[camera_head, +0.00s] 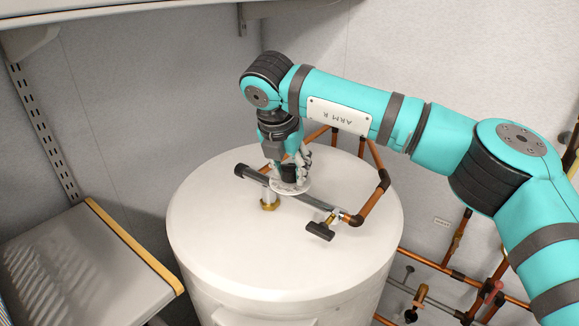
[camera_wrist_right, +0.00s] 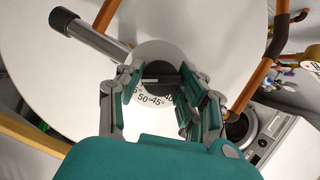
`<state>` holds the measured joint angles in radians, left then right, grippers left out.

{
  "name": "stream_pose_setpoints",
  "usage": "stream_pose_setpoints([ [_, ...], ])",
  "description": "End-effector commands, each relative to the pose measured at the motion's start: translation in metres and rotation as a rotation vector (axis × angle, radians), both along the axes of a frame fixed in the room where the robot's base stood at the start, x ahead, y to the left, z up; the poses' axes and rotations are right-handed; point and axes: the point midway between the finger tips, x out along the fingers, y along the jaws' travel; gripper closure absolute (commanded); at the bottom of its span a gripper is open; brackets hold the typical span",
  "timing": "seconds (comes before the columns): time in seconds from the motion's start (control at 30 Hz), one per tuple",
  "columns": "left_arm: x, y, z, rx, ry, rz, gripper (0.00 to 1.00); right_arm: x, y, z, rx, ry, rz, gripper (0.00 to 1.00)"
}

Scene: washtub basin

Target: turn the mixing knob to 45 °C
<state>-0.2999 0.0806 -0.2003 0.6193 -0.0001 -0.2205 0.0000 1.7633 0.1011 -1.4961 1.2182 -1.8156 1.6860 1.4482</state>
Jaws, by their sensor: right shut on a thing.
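The mixing knob (camera_wrist_right: 160,69) is grey and dark in the middle, with a white dial (camera_wrist_right: 149,101) around it. The dial reads 50° and 45° on the side nearest the wrist; part of a 40 shows beside them, and the fingers cover the rest. In the head view the pale dial (camera_head: 290,188) lies flat above the tub on a brass-footed fitting. My right gripper (camera_head: 289,172) points down onto it. In the wrist view my right gripper (camera_wrist_right: 162,80) has its fingers closed on both sides of the knob. I cannot make out an index mark. My left gripper is out of view.
The knob stands over a round white tub (camera_head: 230,240). A grey pipe with a black end (camera_head: 243,171) runs to the left. Copper pipe (camera_head: 371,201) and a black-handled valve (camera_head: 320,231) stand at the right. A grey shelf (camera_head: 80,260) is at far left.

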Motion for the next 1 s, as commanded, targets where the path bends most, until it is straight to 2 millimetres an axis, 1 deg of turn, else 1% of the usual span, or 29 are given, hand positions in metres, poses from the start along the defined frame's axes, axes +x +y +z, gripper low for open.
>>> stream_pose_setpoints([
  [0.17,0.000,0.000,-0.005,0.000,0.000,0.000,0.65,0.000,0.000,-0.001,0.000,-0.001,0.017,0.95],
  [0.37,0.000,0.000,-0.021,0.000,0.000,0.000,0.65,0.000,-0.001,-0.004,0.002,-0.002,0.092,0.95],
  [0.47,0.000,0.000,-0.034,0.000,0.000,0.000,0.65,0.001,-0.002,-0.005,0.002,-0.004,0.158,0.95],
  [0.7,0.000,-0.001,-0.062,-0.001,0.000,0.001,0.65,0.000,-0.002,-0.004,0.003,-0.005,0.372,0.95],
  [0.8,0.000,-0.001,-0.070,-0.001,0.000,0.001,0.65,0.001,-0.003,-0.003,0.002,-0.005,0.468,0.95],
  [1.0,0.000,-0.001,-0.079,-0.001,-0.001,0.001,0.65,0.001,-0.003,-0.001,0.003,-0.004,0.657,0.95],
])
